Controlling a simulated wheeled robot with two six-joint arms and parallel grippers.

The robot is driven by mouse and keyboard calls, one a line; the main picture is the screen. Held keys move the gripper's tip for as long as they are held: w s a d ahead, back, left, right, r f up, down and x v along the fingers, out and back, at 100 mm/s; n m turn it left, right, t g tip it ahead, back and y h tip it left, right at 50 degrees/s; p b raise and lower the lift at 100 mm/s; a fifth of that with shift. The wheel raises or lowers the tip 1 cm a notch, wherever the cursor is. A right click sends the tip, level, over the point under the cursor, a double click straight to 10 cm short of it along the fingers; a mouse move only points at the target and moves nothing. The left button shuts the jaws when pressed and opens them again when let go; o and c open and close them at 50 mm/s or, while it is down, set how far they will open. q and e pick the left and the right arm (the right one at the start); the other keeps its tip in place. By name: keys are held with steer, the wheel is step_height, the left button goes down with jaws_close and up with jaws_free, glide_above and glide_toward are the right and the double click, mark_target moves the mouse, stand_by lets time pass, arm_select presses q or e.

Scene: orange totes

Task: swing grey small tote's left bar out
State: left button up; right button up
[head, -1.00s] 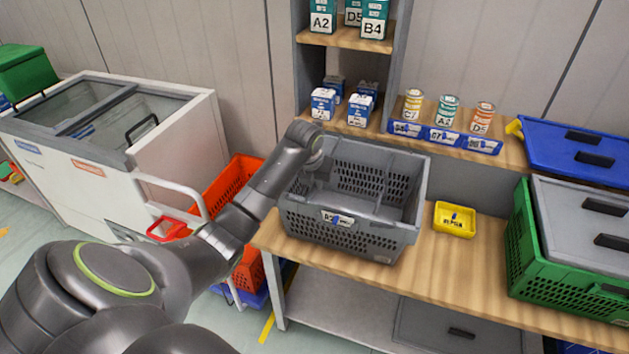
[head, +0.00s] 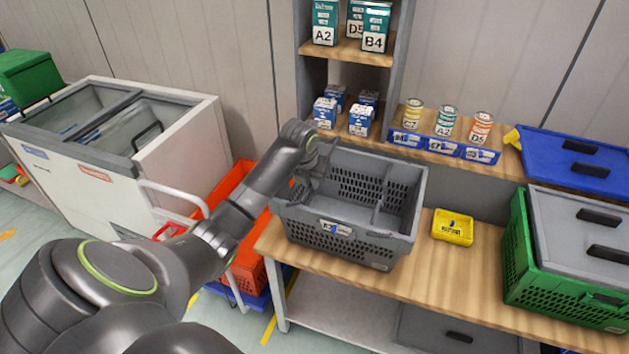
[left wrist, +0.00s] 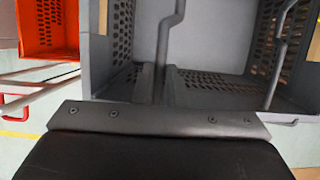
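The grey small tote (head: 342,246) stands upright on the wooden bench, with a label on its front. My left gripper (head: 318,170) reaches over its left end from the left. In the left wrist view, the left bar (left wrist: 165,45), a thin grey bent rod, runs down between the fingertips of my left gripper (left wrist: 159,82). The fingers sit close on both sides of it with no clear gap, so they look shut on it. A second grey bar (left wrist: 281,50) shows apart, to the right. In the head view the left bar is largely hidden by my gripper. My right gripper is out of view.
Cans in blue holders (head: 445,145) and small boxes (head: 342,112) stand behind. An orange crate (head: 243,215) stands left of the bench.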

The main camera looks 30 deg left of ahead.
arm_select(q)
steer(key=shift+s+a+r, duration=0.15)
steer(key=shift+a+r, duration=0.05)
steer(key=shift+a, duration=0.1)
steer(key=shift+f, duration=0.1)
steer(key=shift+s+a+r+p, duration=0.15)
steer(key=shift+a+r+p, duration=0.15)
steer(key=shift+a, duration=0.2)
steer(key=shift+s+a+r+p, duration=0.1)
steer(key=shift+a+r+p, duration=0.1)
steer(key=shift+a+p, duration=0.25)
